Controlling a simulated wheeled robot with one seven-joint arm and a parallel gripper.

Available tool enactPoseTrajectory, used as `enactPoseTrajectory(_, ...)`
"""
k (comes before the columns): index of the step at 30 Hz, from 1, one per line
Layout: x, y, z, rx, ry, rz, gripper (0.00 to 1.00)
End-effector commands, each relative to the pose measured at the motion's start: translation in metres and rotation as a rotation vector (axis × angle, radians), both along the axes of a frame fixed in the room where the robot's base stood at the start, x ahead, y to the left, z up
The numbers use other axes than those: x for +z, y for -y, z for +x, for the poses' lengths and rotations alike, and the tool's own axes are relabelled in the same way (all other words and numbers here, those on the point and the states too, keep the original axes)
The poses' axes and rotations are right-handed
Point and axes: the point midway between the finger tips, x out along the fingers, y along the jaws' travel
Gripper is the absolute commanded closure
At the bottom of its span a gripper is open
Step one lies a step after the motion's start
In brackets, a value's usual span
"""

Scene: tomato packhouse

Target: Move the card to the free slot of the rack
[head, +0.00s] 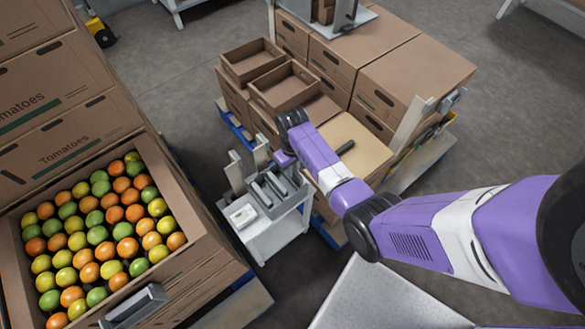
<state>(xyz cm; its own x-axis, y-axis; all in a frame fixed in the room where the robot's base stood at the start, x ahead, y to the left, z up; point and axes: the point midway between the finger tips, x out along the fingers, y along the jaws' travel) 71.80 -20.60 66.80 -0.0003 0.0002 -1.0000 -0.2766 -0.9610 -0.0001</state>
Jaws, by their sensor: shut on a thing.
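A grey rack (268,207) with several upright dividers or slots stands on a small white stand (270,238), left of the picture's middle. Pale upright pieces that look like cards (236,167) rise at its back. My gripper (283,160) is at the rack's back right, just above it, at the end of my purple and white arm. It is shut on the card, but the fingertips and the card in them are too small and partly hidden to make out. I cannot tell which slot is free or whether the held card touches the rack.
A small white device (243,215) lies at the stand's front left. A big carton of tomatoes (205,240) stands at left, close to the stand. Stacked cartons (400,75) and open trays (285,88) on a blue pallet stand behind and right.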

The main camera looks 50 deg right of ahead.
Motion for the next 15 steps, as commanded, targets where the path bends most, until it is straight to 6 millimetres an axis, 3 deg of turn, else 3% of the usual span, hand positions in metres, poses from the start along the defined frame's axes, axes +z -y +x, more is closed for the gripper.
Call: enactPoseTrajectory(15,-0.0080,0.0000,0.0003,0.000,0.000,0.000,1.00)
